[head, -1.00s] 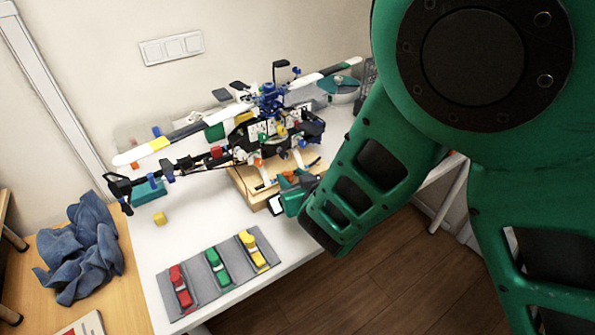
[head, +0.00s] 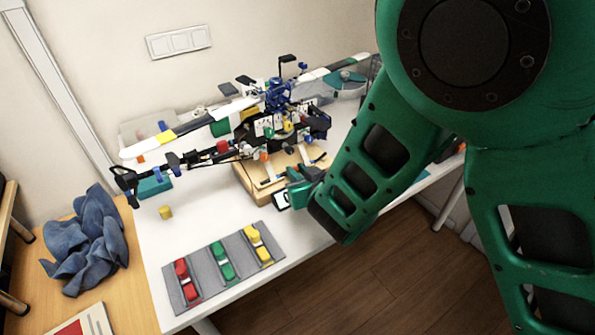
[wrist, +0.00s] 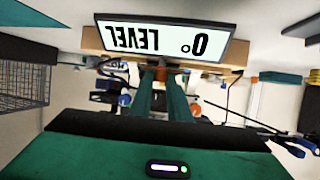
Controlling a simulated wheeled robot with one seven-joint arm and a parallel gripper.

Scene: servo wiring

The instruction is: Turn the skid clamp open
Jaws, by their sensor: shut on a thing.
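A model helicopter (head: 265,125) with a long tail boom stands on a wooden block (head: 247,180) on the white table. My gripper (head: 303,183) is at the front right of the block, low by the skids. In the wrist view its two green fingers (wrist: 161,80) are closed around a small orange-red piece (wrist: 161,73), which looks like the skid clamp. The fingers hide most of it, so its turn angle cannot be told. A small display (wrist: 165,40) reading "0° LEVEL", upside down in the wrist view, sits on the block's front.
A grey mat (head: 205,273) with red, green and yellow parts lies at the table's front. A yellow piece (head: 165,212) and a teal box (head: 153,187) are at left. A blue cloth (head: 88,240) lies on the wooden desk. My arm covers the right side.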

